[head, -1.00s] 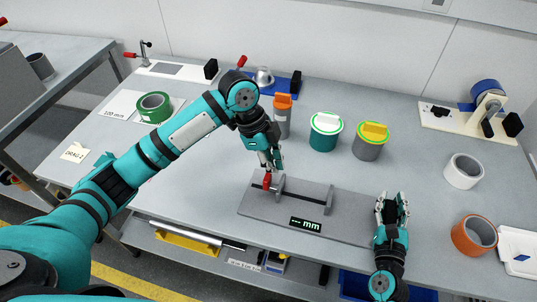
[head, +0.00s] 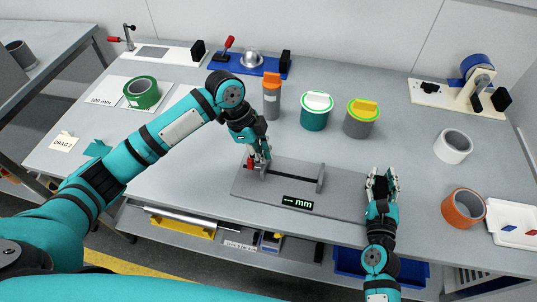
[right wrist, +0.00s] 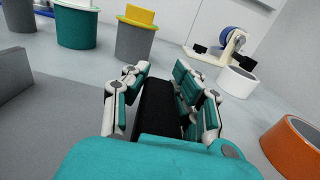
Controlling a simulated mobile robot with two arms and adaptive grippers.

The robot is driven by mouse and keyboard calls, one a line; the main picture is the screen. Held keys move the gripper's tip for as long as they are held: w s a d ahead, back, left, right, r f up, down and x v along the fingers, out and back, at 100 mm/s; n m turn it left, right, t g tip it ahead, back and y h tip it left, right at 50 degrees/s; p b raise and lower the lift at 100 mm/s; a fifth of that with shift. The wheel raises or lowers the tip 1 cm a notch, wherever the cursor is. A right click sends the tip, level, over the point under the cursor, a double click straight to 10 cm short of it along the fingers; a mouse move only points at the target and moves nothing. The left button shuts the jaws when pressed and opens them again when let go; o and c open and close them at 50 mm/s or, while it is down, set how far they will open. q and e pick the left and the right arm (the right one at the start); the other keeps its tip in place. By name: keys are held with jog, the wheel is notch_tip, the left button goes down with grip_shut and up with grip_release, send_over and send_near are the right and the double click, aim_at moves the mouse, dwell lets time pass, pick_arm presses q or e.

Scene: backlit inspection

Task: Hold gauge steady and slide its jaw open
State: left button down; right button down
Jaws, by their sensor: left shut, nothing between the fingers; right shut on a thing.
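The gauge is a grey base plate (head: 245,188) with a dark rail, two upright grey jaws and a display (head: 297,203) reading "-- mm". The left jaw (head: 263,170) has a red tab (head: 250,163) beside it; the right jaw (head: 321,180) stands apart from it along the rail. My left gripper (head: 260,152) is shut and empty, its fingertips down close to the red tab and left jaw; contact is hard to tell. My right gripper (head: 382,182) is at the plate's right end. It is shut on a black block (right wrist: 158,105), seen between its fingers in the right wrist view.
Behind the gauge stand an orange-topped canister (head: 272,97), a teal tub (head: 315,112) and a grey tub with yellow lid (head: 360,119). White (head: 453,146) and orange (head: 463,208) rolls are at the right. A green tape roll (head: 142,92) lies behind my left arm.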

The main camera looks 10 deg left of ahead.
pick_arm(q)
jog(key=shift+w+a, duration=0.1)
jog(key=shift+a, duration=0.25)
pick_arm(e)
jog(key=shift+s+d+f, duration=0.1)
jog(key=shift+d+f, duration=0.15)
pick_arm(q)
jog(key=shift+a+r, duration=0.15)
jog(key=shift+r, duration=0.15)
jog(key=v, duration=0.8)
jog(key=shift+d+r, duration=0.25)
pick_arm(e)
jog(key=shift+a, duration=0.1)
pick_arm(q)
jog(key=shift+a+r, duration=0.15)
jog(key=shift+r, duration=0.3)
pick_arm(e)
jog(key=shift+a, duration=0.1)
jog(key=c, duration=1)
grip_release()
pick_arm(q)
jog(key=shift+f, duration=0.1)
